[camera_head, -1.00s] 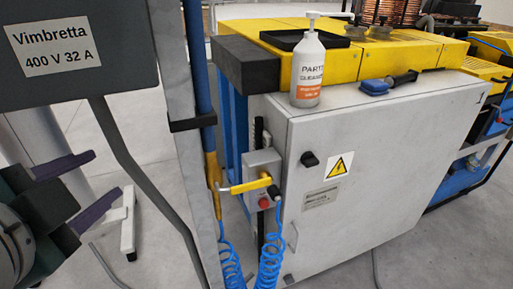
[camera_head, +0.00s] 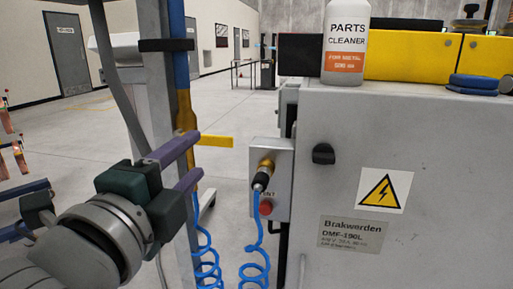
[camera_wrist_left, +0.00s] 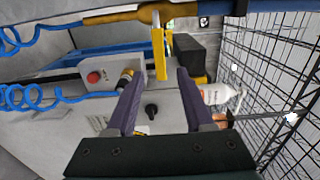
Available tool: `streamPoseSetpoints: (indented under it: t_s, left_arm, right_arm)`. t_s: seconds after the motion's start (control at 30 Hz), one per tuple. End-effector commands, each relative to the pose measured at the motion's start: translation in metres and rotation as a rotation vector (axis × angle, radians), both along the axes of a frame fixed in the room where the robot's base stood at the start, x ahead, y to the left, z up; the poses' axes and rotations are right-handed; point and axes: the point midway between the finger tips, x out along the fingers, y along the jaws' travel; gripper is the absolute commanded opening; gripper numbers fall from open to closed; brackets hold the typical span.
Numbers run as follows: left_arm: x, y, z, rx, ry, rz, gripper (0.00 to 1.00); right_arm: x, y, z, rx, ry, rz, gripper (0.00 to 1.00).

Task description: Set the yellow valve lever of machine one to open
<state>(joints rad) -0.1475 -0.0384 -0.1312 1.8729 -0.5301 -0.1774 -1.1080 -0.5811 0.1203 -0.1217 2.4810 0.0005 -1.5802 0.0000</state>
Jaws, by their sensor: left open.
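The yellow valve lever (camera_head: 216,141) sticks out to the right, level and crosswise to the upright blue pipe (camera_head: 178,50) with its yellow lower part. My left gripper (camera_head: 197,155) is open, its purple fingers pointing right. In the head view its fingertips overlap the pipe just left of and below the lever and hide part of the pipe. In the left wrist view the gripper (camera_wrist_left: 160,73) is open and empty, and the lever (camera_wrist_left: 168,43) lies beyond the fingertips, roughly between them. I cannot tell whether anything touches. My right gripper is not in view.
The grey cabinet (camera_head: 400,225) stands at right, with a small box carrying a red button (camera_head: 266,208) on its side. Blue coiled hoses (camera_head: 256,265) hang below. A parts cleaner bottle (camera_head: 345,45) stands on top. In the wrist view a wire mesh (camera_wrist_left: 285,60) shows at right.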

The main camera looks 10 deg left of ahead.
Motion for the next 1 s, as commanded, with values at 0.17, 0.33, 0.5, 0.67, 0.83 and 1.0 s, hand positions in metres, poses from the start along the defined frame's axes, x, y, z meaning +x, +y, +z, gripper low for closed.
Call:
streamPoseSetpoints:
  t_s: [0.17, 0.33, 0.5, 0.67, 0.83, 1.0]
  left_arm:
    - [0.034, -0.001, 0.000, -0.002, -0.001, 0.001, 0.53]
    - [0.060, -0.002, -0.001, -0.002, 0.000, 0.000, 0.53]
    - [0.074, -0.003, -0.001, -0.002, 0.002, 0.000, 0.53]
    - [0.077, -0.003, 0.000, -0.003, 0.002, 0.000, 0.53]
    - [0.077, -0.003, 0.000, -0.003, 0.002, 0.000, 0.51]
    - [0.077, -0.003, 0.000, -0.003, 0.002, 0.000, 0.32]
  right_arm:
    - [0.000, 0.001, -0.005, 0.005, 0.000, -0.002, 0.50]
    - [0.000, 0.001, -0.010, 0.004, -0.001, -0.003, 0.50]
    - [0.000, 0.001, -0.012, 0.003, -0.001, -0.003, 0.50]
    - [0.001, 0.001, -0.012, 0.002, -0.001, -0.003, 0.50]
    - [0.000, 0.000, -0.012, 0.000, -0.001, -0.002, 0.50]
    - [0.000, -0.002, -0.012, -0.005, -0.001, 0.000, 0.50]
